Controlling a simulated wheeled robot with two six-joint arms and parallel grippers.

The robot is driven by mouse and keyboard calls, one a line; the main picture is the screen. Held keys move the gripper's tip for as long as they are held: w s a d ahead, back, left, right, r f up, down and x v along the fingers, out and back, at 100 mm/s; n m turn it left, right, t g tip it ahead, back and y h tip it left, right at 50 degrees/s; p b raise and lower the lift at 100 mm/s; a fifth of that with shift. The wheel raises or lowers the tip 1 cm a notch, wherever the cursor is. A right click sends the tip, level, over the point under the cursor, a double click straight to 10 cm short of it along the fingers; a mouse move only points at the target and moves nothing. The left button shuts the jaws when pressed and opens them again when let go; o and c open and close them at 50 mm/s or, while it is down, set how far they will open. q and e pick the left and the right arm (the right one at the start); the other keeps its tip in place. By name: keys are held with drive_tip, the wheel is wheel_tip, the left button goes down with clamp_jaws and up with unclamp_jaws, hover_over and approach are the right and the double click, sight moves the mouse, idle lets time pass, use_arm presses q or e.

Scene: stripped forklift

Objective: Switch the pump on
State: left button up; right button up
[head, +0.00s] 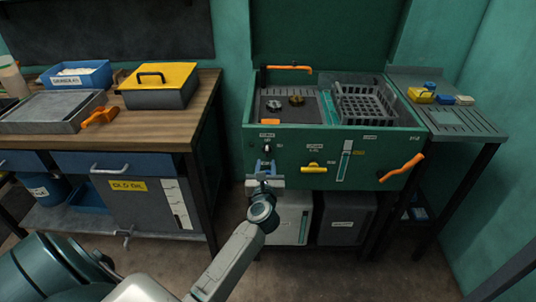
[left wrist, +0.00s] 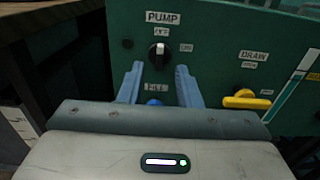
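The pump knob (left wrist: 159,54) is a round black switch with a white pointer on the green panel, under a PUMP label (left wrist: 163,17). Its pointer stands upright towards the label above it, which seems to read OFF; another label, seemingly ON, is at its right. In the head view the knob (head: 267,147) is small, just above my left gripper (head: 265,168). In the left wrist view my left gripper (left wrist: 158,77) is open, its two blue fingers pointing at the panel just below the knob, one to either side. Nothing is held. My right gripper is not in view.
A yellow DRAW handle (left wrist: 246,100) is right of the knob. An orange lever (head: 401,168) sticks out at the panel's right end. A wooden bench (head: 150,119) stands at left, a side table (head: 455,119) at right.

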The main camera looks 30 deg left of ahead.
sight(267, 149)
use_arm(q)
drive_tip(key=x, duration=0.7)
drive_tip(key=shift+w, duration=0.15)
clamp_jaws()
